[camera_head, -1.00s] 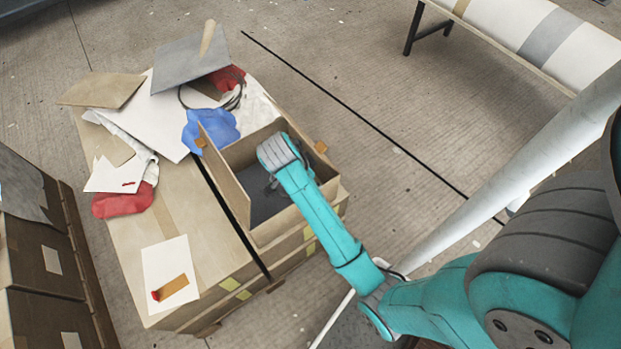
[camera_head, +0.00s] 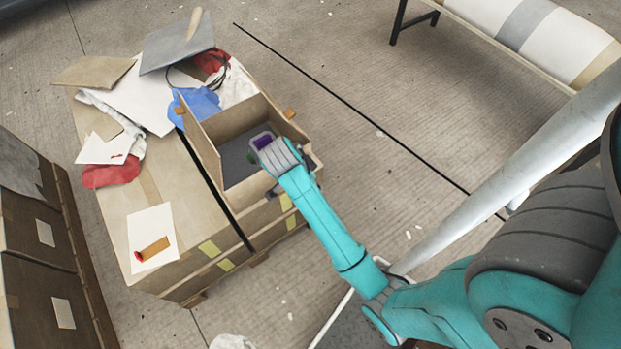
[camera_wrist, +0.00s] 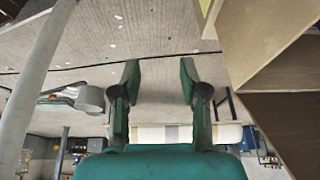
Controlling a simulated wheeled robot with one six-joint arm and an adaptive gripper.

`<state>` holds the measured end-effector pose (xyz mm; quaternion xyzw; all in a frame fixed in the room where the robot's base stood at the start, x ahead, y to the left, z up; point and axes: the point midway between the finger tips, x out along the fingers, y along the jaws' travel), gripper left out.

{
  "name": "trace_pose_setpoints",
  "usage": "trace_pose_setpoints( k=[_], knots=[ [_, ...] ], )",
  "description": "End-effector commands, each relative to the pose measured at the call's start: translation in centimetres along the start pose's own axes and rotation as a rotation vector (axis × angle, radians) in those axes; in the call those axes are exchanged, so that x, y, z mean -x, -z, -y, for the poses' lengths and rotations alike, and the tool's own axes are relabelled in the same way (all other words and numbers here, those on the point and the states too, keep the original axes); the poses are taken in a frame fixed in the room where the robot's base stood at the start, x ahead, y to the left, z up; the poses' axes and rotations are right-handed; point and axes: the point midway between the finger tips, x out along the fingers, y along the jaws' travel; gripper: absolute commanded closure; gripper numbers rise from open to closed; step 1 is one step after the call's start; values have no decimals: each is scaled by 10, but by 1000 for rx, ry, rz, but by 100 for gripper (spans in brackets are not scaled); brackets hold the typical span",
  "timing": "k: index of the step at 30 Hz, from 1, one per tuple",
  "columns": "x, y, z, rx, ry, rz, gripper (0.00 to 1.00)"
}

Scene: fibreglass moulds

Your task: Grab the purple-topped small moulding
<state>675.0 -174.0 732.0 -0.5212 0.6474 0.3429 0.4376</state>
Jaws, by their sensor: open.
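A small moulding with a purple top (camera_head: 262,140) shows in the head view inside an open-topped wooden box (camera_head: 205,152). It lies close to my wrist, which partly covers it. My gripper is mostly hidden behind the wrist in the head view, over the box's right side. In the wrist view my gripper (camera_wrist: 157,85) is open, with its two green fingers apart and nothing between them. The box's wooden wall (camera_wrist: 265,40) stands at the right of the wrist view. The purple-topped moulding does not show there.
The box stands on a large carton (camera_head: 160,195) holding papers, a red cloth (camera_head: 112,173), a blue cloth (camera_head: 198,103) and a grey board (camera_head: 178,42). More cartons (camera_head: 40,260) stand at the left. The floor right of the box is clear.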

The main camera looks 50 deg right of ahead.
Motion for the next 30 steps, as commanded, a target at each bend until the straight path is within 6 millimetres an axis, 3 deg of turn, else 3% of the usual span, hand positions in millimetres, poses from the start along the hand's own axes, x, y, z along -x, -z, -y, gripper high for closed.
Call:
trace_pose_setpoints(
  k=[17, 25, 30],
  knots=[
    [-6, -5, -5, 38, 24, 0, 56],
    [-34, -38, -41, 323, 224, 0, 56],
    [-39, -60, -70, 530, 392, -17, 56]
  ],
)
